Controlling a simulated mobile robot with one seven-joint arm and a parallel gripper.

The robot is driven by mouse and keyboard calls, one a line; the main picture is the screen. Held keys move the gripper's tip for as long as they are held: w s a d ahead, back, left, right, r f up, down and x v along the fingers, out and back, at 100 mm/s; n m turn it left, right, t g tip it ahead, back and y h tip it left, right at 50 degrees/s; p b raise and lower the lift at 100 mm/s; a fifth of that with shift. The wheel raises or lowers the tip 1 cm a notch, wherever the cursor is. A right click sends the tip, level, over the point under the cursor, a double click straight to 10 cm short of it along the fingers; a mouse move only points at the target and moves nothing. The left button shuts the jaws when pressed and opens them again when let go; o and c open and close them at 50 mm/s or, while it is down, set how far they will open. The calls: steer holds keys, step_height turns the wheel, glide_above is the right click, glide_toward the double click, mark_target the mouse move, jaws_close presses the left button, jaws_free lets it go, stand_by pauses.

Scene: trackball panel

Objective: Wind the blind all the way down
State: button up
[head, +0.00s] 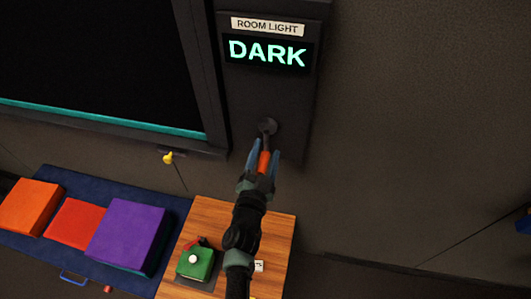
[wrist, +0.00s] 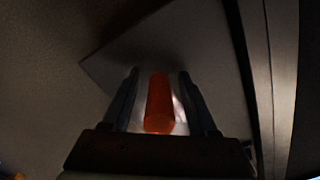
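The blind (head: 100,60) is a black sheet filling the visible part of the window frame at the upper left. Its teal bottom bar (head: 100,117) lies along the bottom of the frame. The crank has a round dark hub (head: 267,126) on the wall panel and an orange handle (head: 264,162). My gripper (head: 263,150) is at the handle, with one finger on each side. In the wrist view the orange handle (wrist: 160,105) stands between the fingers, with a gap showing on both sides. The gripper looks open around it, not closed on it.
A display (head: 267,53) on the panel reads DARK, under a ROOM LIGHT label. A yellow knob (head: 168,158) hangs below the window. A blue bench (head: 165,205) holds orange, red and purple cushions. A wooden table (head: 225,215) carries a green box (head: 197,263). The wall at right is clear.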

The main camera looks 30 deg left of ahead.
steer(key=shift+s, duration=0.15)
steer(key=v, duration=1.2)
steer(key=shift+s, duration=0.35)
steer(key=shift+d, duration=0.1)
